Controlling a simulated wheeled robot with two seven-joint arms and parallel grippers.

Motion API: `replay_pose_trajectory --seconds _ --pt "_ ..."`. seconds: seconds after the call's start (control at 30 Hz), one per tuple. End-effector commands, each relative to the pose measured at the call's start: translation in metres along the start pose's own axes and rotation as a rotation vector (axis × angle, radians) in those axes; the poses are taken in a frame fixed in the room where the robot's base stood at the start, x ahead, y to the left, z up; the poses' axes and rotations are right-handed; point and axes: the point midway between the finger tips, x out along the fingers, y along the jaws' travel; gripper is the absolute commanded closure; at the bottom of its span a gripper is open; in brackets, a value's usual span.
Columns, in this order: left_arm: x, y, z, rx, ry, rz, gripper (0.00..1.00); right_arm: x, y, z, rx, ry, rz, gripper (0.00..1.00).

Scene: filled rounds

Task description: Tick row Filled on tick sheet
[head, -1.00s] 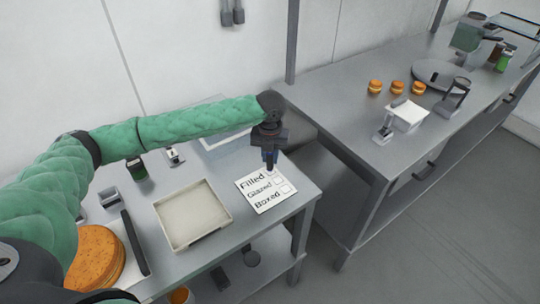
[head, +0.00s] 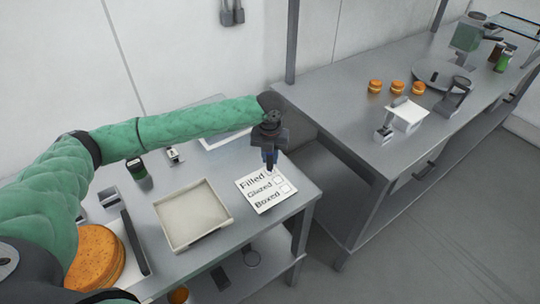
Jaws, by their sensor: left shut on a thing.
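The tick sheet (head: 263,201) is a white card lying near the right end of the left table. It has rows Filled, Glazed and Boxed, each with a box at its right. My left gripper (head: 269,160) points down over the sheet's far edge, by the Filled row. It is shut on a dark blue pen (head: 269,167), whose tip is at or just above the Filled box. I cannot tell whether the tip touches, and no tick mark can be made out. My right gripper is not in view.
An empty beige tray (head: 193,238) lies left of the sheet on the left table (head: 215,170). Orange-brown round cakes (head: 95,258) sit at the lower left. The right bench (head: 335,95) bears small filled rounds (head: 375,86) and a grey turntable (head: 430,72).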

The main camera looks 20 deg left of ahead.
Motion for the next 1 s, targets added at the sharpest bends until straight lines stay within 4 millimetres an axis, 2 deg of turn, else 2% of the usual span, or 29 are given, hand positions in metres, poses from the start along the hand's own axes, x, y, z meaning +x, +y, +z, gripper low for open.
replay_pose_trajectory --seconds 0.37,1.0 --pt "0.004 0.000 0.000 0.000 0.000 0.000 1.00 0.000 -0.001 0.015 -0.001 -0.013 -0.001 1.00" --pt "0.007 0.000 0.000 0.000 0.000 0.000 1.00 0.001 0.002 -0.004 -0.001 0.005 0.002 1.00"
